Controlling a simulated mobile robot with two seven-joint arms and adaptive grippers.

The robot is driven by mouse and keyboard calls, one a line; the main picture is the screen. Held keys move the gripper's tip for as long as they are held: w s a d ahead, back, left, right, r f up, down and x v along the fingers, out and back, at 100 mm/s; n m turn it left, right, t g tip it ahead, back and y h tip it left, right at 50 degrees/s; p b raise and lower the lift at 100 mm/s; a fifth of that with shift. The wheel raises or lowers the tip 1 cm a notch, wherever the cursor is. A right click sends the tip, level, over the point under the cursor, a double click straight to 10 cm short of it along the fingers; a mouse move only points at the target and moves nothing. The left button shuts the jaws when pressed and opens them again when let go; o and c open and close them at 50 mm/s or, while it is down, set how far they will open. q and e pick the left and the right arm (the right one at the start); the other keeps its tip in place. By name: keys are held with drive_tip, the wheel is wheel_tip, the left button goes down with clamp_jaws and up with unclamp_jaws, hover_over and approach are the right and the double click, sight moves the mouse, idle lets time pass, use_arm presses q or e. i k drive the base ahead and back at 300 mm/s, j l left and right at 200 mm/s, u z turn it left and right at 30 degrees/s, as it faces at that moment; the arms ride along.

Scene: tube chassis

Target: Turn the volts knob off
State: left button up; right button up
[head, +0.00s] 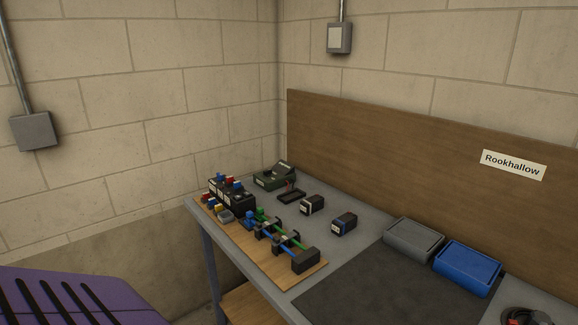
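No volts knob can be made out at this distance. A dark green device (274,178) with a raised, tilted part stands at the far left corner of the grey workbench (335,265). Whether it carries the knob, and how any knob is set, is too small to tell. A row of black modules (232,197) with red and blue tops stands on a wooden board (290,272) along the bench's left edge. Neither my left nor my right gripper is in view.
Two small dark blocks (343,224) lie mid-bench. A grey bin (413,239) and a blue bin (467,267) stand by the brown backboard (420,150). A dark mat (385,290) is bare in front. A purple slotted surface (70,300) fills the lower left.

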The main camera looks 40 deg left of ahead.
sight(267, 172)
drive_tip(key=j+z, duration=0.25)
drive_tip(key=j, duration=0.3)
drive_tip(key=k+j+z, duration=0.25)
drive_tip(key=j, duration=0.25)
drive_tip(key=k+j, duration=0.1)
drive_tip(key=j, duration=0.35)
drive_tip(key=k+j+z, duration=0.1)
drive_tip(key=j, duration=0.3)
drive_tip(key=k+j, duration=0.15)
drive_tip(key=j, duration=0.3)
drive_tip(key=k+j+z, duration=0.1)
drive_tip(key=j, duration=0.3)
drive_tip(key=k+j, duration=0.15)
drive_tip(key=j, duration=0.25)
